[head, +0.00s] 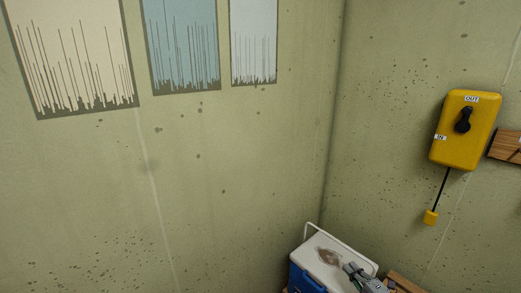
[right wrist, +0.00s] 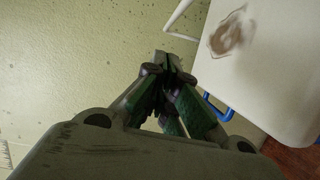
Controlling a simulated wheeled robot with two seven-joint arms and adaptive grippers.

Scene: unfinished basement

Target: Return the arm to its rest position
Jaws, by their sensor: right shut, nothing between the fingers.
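My right gripper (head: 354,272) shows at the bottom of the head view, in front of a cooler with a white lid and blue body. In the right wrist view my right gripper (right wrist: 168,62) has its fingertips together with nothing between them. The fingertips appear beside the edge of the white lid (right wrist: 278,60); I cannot tell how far apart they are. My left gripper is not in view.
The cooler (head: 318,262) has a raised white handle and a brown stain on its lid. A yellow switch box (head: 466,130) hangs on the right wall, with a yellow piece (head: 430,217) on a cord below. A wooden piece (head: 506,146) is beside it. The left wall carries posters (head: 180,45).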

